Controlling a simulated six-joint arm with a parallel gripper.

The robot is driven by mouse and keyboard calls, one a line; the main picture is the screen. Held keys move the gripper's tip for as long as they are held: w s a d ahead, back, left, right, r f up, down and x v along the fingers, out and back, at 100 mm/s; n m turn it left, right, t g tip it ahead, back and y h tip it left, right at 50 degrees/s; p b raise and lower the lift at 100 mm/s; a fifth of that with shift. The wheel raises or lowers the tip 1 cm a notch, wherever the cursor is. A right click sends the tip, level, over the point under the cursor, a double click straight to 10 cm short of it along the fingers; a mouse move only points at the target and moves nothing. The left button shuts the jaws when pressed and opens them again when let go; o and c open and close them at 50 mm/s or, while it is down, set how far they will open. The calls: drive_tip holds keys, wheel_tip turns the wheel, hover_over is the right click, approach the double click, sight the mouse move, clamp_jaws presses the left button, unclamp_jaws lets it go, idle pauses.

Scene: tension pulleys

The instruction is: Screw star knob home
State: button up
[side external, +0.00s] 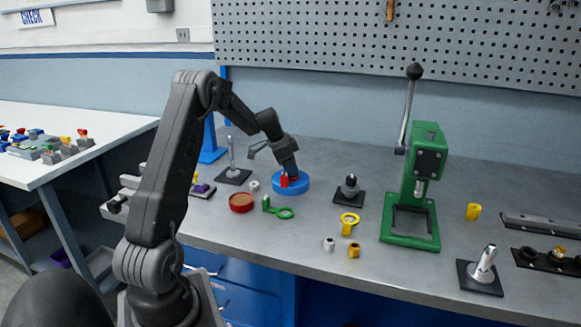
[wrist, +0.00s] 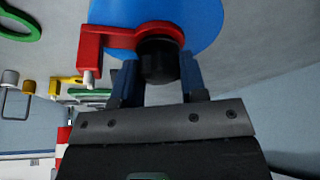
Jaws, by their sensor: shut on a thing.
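The star knob (wrist: 158,62) is a dark, roughly round piece in the wrist view. It sits at the round end of a red arm-shaped part (wrist: 108,37), over a blue round base (wrist: 209,24). My gripper (wrist: 157,78) has one finger on each side of the knob and is shut on it. In the side external view my gripper (side external: 289,172) points down over the blue base (side external: 302,187), with the red part (side external: 284,181) beside it. The knob is hidden there. The thread under the knob is out of sight in both views.
A red dish (side external: 241,202) and a green ringed part (side external: 284,213) lie in front of the blue base. A black stepped fixture (side external: 349,190) stands to its right, before the tall green press (side external: 425,170). A yellow ringed part (side external: 349,222) lies nearer the front edge.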

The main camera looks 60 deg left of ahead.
drive_tip(key=o, duration=1)
drive_tip(key=n+y, duration=0.2)
drive_tip(key=n, duration=0.3)
drive_tip(key=n+y, duration=0.1)
drive_tip(key=n, duration=0.2)
drive_tip(key=n+y, duration=0.1)
drive_tip(key=n, duration=0.2)
drive_tip(key=shift+g, duration=0.3)
drive_tip(key=n+g, duration=0.1)
drive_tip(key=n, duration=0.2)
drive_tip(key=n+y, duration=0.1)
drive_tip(key=n, duration=0.1)
drive_tip(key=shift+n+g, duration=0.4)
drive_tip(key=n+g, duration=0.1)
drive_tip(key=n, duration=0.2)
drive_tip(key=n+g, duration=0.1)
drive_tip(key=n, duration=0.2)
drive_tip(key=shift+y, duration=0.4)
